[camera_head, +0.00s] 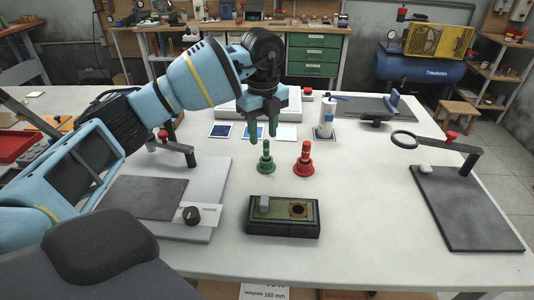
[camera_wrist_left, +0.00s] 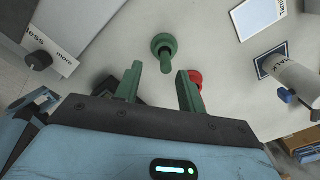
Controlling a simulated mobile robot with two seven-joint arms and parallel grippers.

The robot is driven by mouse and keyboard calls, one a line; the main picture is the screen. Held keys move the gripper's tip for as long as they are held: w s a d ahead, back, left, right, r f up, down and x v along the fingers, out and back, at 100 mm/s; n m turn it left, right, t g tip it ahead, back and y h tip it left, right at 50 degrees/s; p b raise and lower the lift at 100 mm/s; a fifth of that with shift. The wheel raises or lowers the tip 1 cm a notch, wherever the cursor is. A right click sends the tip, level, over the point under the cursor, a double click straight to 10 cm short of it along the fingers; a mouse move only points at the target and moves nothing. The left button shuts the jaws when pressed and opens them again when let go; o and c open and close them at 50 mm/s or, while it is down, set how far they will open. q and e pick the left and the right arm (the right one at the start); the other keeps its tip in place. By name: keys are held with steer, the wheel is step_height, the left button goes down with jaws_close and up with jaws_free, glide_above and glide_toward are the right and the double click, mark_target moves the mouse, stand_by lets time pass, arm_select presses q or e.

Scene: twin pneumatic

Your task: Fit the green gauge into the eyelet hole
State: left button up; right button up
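The green gauge (camera_head: 265,160) stands upright on the white table, with a wide base and narrow stem. In the left wrist view the green gauge (camera_wrist_left: 164,52) lies ahead of the fingertips. My left gripper (camera_head: 262,132) is just above it, open, with green fingers spread and nothing between them. A ring-shaped eyelet (camera_head: 405,140) sticks out from a stand with a red knob at the right; its hole looks empty. My right gripper is not in view.
A red gauge (camera_head: 304,162) stands close right of the green one; a finger partly hides it in the left wrist view. A black block (camera_head: 283,229) with a round dark hole lies in front. A white cylinder (camera_head: 325,118) stands behind right. The table between the red gauge and the right stand is clear.

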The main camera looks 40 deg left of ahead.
mark_target(266, 141)
arm_select(q)
steer(key=shift+w+d+f, duration=0.1)
steer(key=shift+w+f, duration=0.1)
steer(key=shift+f, duration=1.2)
steer(key=shift+w+d+f, duration=0.1)
steer(key=shift+w+f, duration=0.1)
steer(key=shift+f, duration=1.15)
jaws_close()
